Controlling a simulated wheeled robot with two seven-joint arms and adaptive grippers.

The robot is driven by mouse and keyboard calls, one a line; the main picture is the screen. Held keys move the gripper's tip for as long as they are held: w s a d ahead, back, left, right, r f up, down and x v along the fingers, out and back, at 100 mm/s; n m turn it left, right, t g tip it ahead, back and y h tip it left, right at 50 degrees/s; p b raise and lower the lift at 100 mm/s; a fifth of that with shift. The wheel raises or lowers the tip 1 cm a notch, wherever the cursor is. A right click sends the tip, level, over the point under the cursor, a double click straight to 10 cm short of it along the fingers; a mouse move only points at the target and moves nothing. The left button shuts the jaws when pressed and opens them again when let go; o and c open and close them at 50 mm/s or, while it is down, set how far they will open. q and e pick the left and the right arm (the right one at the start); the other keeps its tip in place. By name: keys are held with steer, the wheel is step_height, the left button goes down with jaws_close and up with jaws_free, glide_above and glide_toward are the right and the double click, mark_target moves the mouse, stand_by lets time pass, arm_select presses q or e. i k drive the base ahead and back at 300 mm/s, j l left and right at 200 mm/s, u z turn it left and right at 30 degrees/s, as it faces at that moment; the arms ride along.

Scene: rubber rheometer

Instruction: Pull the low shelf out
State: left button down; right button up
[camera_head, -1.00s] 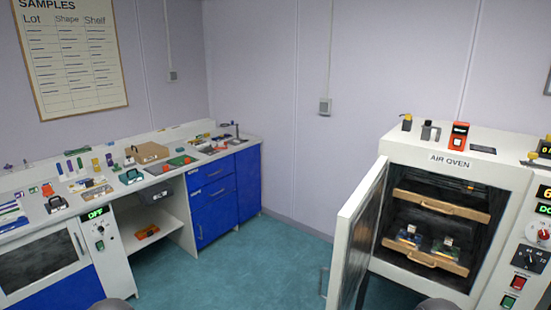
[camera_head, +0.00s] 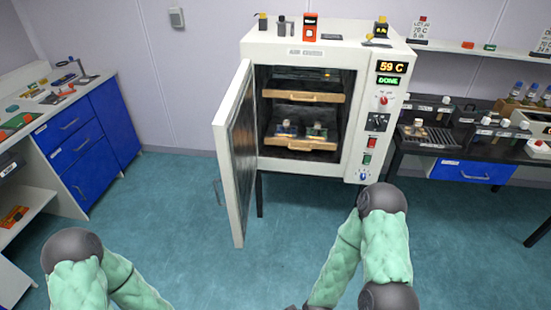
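The air oven (camera_head: 395,150) stands on a dark stand ahead of me, with its white door (camera_head: 236,155) swung open to the left. Inside are two wooden-fronted shelves. The low shelf (camera_head: 299,144) carries two small dark-based items (camera_head: 317,131) with pale tops, and its front has a handle. The upper shelf (camera_head: 300,96) sits above it. My two arms, with pale green covers, come in at the bottom left and bottom right, well below and in front of the oven. Neither gripper shows in the view.
The open door's free edge projects towards me left of the oven. A bench with blue drawers (camera_head: 87,135) is at left. A dark bench (camera_head: 430,160) with bottles and racks is at right. The teal floor before the oven is clear apart from my arms.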

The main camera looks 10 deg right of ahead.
mark_target(302, 117)
steer(key=i+j+z, duration=0.15)
steer(key=j+z, duration=0.6)
steer(key=j, duration=0.15)
steer(key=j+z, duration=0.35)
steer(key=j, duration=0.5)
steer(key=k+j, duration=0.15)
steer(key=j, duration=0.2)
steer(key=l, duration=0.3)
steer(key=i+u, duration=0.25)
steer(key=i, duration=0.5)
steer(key=i+u, duration=0.3)
steer(key=i, duration=0.45)
